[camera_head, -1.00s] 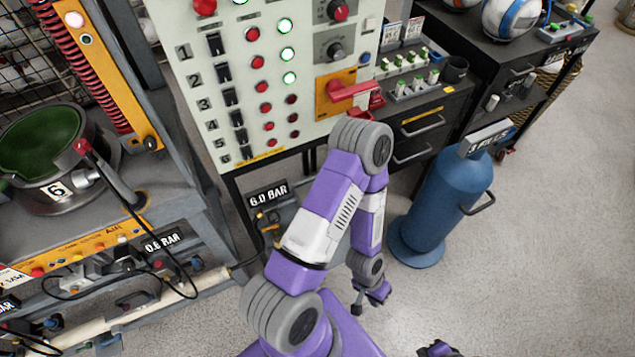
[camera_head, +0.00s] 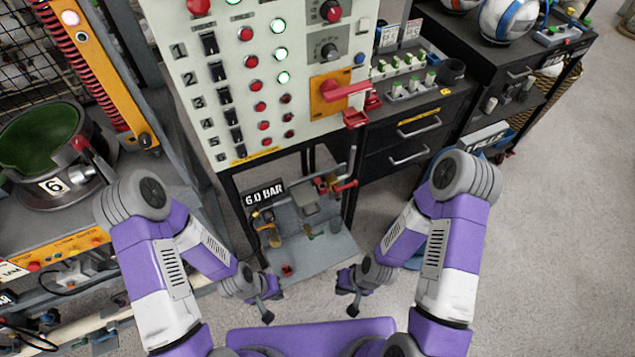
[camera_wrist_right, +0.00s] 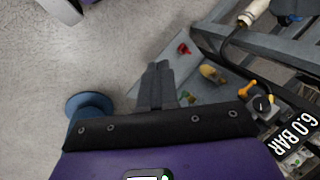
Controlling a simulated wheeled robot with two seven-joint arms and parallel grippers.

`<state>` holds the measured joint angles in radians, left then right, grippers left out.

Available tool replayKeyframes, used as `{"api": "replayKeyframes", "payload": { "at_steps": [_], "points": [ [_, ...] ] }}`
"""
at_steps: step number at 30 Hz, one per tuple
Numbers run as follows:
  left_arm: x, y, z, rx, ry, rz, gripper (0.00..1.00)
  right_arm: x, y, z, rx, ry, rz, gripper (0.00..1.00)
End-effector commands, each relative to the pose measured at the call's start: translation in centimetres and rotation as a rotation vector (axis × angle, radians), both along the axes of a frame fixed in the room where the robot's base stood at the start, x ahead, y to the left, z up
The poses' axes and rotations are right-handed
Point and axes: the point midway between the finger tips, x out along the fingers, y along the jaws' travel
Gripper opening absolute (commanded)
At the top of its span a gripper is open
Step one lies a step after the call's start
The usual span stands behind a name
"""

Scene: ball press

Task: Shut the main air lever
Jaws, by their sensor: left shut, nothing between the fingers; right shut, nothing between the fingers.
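Below the control panel, a unit labelled 6.0 BAR (camera_head: 264,193) has a red lever (camera_head: 346,186) at its right side, sticking out to the right. Another red handle (camera_head: 347,90) sits crosswise on an orange plate on the panel; no writing I can read tells which is the main air lever. My left gripper (camera_head: 267,314) is shut and empty, low in front of the unit. My right gripper (camera_head: 352,309) is shut and empty to its right, below and apart from both red handles. Its closed fingers (camera_wrist_right: 157,86) also show in the right wrist view.
The control panel (camera_head: 215,120) stands above the unit. A black drawer cabinet (camera_head: 405,140) is to the right. A blue tank (camera_wrist_right: 88,103) shows in the right wrist view, mostly hidden by my right arm in the head view. A green-topped pot (camera_head: 45,150) is left. Grey floor is clear far right.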

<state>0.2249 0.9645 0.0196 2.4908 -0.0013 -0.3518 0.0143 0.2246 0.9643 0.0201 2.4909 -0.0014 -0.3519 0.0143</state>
Motion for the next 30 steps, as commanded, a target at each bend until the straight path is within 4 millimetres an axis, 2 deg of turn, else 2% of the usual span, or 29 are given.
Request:
{"api": "replayKeyframes", "payload": {
  "at_steps": [11,14,17,19,21,24,27,30],
  "points": [
    [0.0,0.0,0.0,-0.001,-0.001,-0.001,0.0,0.0,0.0,0.0,-0.001,0.001,-0.001,0.0],
    [0.0,0.0,-0.5,0.0,-0.001,-0.001,0.0,1.4,-0.5,-0.4,-0.007,-0.042,0.005,0.0],
    [0.0,0.0,-2.3,0.0,-0.001,-0.001,0.0,6.3,-2.2,-1.2,-0.031,-0.202,0.039,0.0],
    [0.0,0.0,-4.1,0.0,0.0,0.0,0.0,11.4,-4.1,-1.2,-0.065,-0.371,0.081,0.0],
    [0.0,0.0,-5.8,0.0,0.0,0.0,0.0,16.5,-6.3,-0.1,-0.107,-0.549,0.136,0.0],
    [0.0,0.0,-7.7,0.0,0.0,0.0,0.0,22.2,-9.1,2.5,-0.174,-0.772,0.218,0.0],
    [0.0,0.0,-9.0,0.0,0.0,0.0,0.0,25.7,-11.1,5.2,-0.23,-0.929,0.289,0.0],
    [0.0,0.0,-9.5,0.0,0.0,0.0,0.0,27.3,-12.2,7.0,-0.264,-1.012,0.336,0.0]
  ]
}}
